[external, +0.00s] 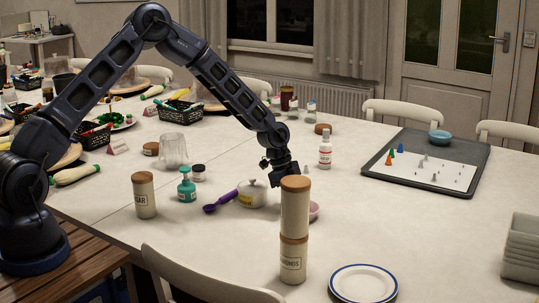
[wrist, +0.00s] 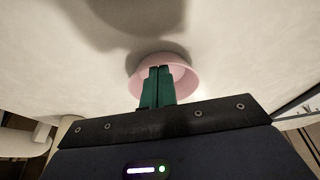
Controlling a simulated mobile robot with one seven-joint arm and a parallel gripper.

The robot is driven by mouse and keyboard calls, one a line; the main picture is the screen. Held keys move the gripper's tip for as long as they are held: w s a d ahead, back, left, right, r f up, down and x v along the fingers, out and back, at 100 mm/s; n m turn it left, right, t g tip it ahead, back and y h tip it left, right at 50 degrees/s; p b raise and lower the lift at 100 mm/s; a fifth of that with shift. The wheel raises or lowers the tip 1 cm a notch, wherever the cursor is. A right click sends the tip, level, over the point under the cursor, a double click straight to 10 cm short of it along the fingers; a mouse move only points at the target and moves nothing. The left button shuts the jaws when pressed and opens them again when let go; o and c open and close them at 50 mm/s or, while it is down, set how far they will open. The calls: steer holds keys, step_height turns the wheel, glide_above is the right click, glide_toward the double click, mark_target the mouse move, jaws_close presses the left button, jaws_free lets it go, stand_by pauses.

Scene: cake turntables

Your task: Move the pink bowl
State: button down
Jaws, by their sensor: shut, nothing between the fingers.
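The pink bowl (external: 315,211) stands on the white table, mostly hidden behind the stacked wooden-lidded canisters in the external view. In the wrist view the pink bowl (wrist: 183,75) lies right behind my fingertips, its wall showing around them. My gripper (wrist: 159,69) has its green fingers shut together with nothing between them. In the external view my gripper (external: 284,176) hangs close to the bowl, partly hidden by the upper canister. I cannot tell whether the fingers touch the bowl.
Two stacked canisters (external: 294,220) stand just in front of the bowl. A dark tray (external: 472,150) is back right; plates (external: 363,283) are in front.

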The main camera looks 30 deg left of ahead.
steer(key=d, duration=0.3)
steer(key=shift+d, duration=0.2)
steer(key=shift+d+r, duration=0.2)
steer(key=shift+d, duration=0.1)
steer(key=v, duration=0.9)
steer(key=shift+a+r, duration=0.25)
steer(key=shift+r, duration=0.05)
